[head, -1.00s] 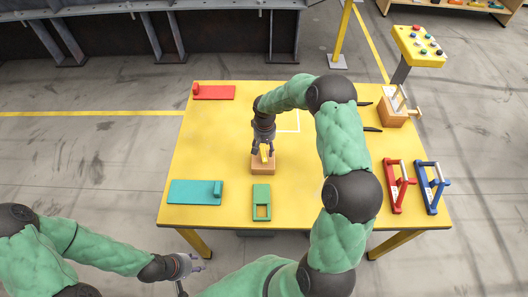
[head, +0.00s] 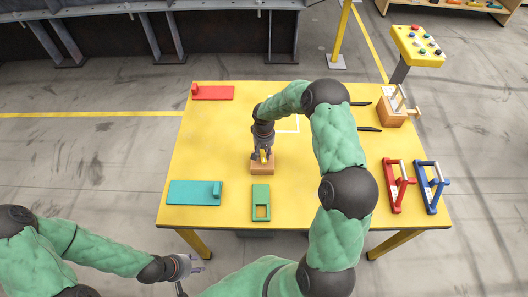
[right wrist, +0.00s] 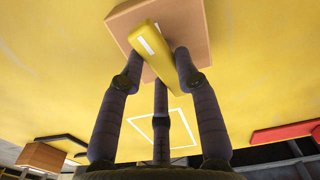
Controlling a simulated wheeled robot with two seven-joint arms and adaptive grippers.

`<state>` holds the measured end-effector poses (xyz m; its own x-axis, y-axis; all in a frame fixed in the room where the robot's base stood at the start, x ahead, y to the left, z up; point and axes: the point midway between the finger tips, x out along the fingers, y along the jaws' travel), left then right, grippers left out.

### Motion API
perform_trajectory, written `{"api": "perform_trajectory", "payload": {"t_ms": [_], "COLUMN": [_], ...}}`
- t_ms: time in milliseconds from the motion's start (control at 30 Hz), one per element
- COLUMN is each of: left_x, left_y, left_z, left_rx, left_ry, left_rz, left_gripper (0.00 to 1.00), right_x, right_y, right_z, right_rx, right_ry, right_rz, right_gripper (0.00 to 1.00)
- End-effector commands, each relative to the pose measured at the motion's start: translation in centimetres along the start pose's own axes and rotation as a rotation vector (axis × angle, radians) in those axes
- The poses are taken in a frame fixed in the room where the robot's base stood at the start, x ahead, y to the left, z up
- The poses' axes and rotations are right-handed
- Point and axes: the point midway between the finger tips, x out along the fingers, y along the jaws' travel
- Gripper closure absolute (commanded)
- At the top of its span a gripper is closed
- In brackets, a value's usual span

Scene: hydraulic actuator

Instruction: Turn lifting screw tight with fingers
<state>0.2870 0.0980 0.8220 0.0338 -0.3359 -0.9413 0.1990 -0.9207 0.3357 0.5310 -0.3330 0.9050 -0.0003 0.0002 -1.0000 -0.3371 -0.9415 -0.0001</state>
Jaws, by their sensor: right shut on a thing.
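A wooden block (head: 262,169) stands on the yellow table, left of the table's middle. On it is a yellow bar-shaped piece (head: 263,156), which I take to be the lifting screw's head. The right wrist view shows this yellow piece (right wrist: 153,55) with a white stripe on top, lying across the block (right wrist: 185,22). My right gripper (head: 263,152) comes down over the block, with its fingers shut on the yellow piece. The screw's lower part is hidden. My left gripper (head: 199,266) is off the table's front left, empty, with its fingers seeming apart.
A green part (head: 261,213) lies in front of the block, a teal plate (head: 190,193) left of it, a red plate (head: 215,93) at the back left. Red (head: 394,190) and blue (head: 428,190) handled frames stand at the right. A wooden stand (head: 392,112) is at the back right.

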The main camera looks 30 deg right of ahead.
Motion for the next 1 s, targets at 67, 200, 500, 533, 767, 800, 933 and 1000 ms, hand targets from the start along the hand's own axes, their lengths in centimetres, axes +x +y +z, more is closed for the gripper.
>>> {"api": "perform_trajectory", "payload": {"t_ms": [67,200,500,533,767,800,933,1000], "left_x": [0.5,1.7,2.4,2.3,2.3,2.3,2.3,2.3], "left_y": [-0.2,-0.6,-0.8,-0.8,-0.8,-0.8,-0.8,-0.8], "left_z": [0.0,-0.1,-0.1,-0.1,-0.1,-0.1,-0.1,-0.1], "left_rx": [0.000,0.000,0.000,0.000,0.000,0.000,0.000,0.000], "left_ry": [0.000,0.000,0.000,0.000,0.000,0.000,0.000,0.000], "left_rz": [0.000,0.000,0.000,0.000,0.000,0.000,0.000,0.000], "left_gripper": [0.60,0.60,0.60,0.60,0.60,0.60,0.60,0.60], "right_x": [0.1,0.3,0.0,0.0,0.0,0.0,0.0,0.0], "right_y": [0.0,0.0,0.0,0.0,0.0,0.0,0.0,0.0], "right_z": [-0.1,0.0,0.1,0.1,0.1,0.1,0.1,0.1], "right_rx": [0.023,0.101,0.187,0.187,0.186,0.186,0.186,0.185], "right_ry": [0.002,0.003,0.001,0.001,0.000,0.000,0.000,0.000], "right_rz": [0.000,0.000,0.000,0.000,0.000,0.000,0.000,0.000], "right_gripper": [1.00,1.00,1.00,1.00,0.47,0.43,0.43,0.43]}}
